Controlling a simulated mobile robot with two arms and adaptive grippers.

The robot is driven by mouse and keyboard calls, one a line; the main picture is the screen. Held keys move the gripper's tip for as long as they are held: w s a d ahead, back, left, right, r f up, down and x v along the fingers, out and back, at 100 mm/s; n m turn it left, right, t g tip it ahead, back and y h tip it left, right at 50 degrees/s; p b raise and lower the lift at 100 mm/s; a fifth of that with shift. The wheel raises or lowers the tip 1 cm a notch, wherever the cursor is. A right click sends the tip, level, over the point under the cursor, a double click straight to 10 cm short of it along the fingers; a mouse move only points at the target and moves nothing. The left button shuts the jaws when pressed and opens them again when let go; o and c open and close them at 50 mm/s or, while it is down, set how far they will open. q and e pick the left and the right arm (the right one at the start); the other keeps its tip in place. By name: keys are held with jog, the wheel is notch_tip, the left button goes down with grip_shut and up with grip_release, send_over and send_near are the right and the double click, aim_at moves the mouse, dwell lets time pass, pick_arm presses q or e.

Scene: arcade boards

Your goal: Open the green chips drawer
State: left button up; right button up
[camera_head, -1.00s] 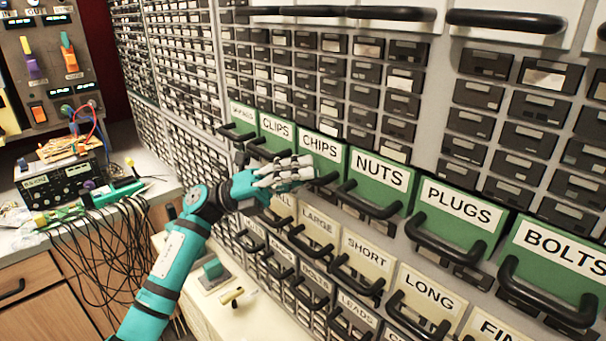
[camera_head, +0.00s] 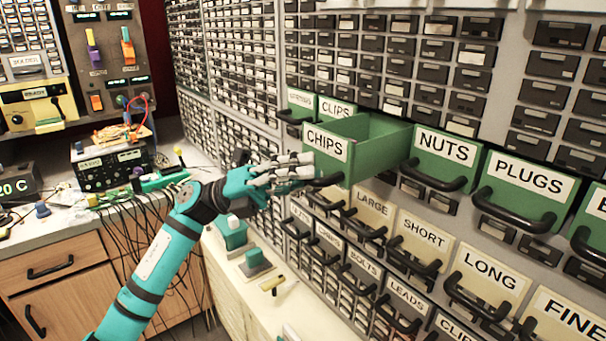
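The green CHIPS drawer (camera_head: 372,152) is pulled well out of the cabinet. Its open top and green side wall show, and the part of the inside that shows looks empty. Its black handle (camera_head: 329,181) is at the lower front, partly hidden by my fingers. My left gripper (camera_head: 304,170) is at this handle, with its grey fingers closed around the handle's left part; the exact contact is hidden. My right gripper is not in view.
The green CLIPS drawer (camera_head: 338,107) and NUTS drawer (camera_head: 446,150) are shut on either side. Beige drawers such as LARGE (camera_head: 374,211) lie below. A white ledge (camera_head: 300,318) with small green blocks runs below my arm. A cluttered bench stands at left.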

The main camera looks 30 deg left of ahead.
pick_arm(q)
jog(key=o, duration=0.4)
jog(key=shift+w+f, duration=0.1)
jog(key=shift+w, duration=0.05)
jog(key=v, duration=1.2)
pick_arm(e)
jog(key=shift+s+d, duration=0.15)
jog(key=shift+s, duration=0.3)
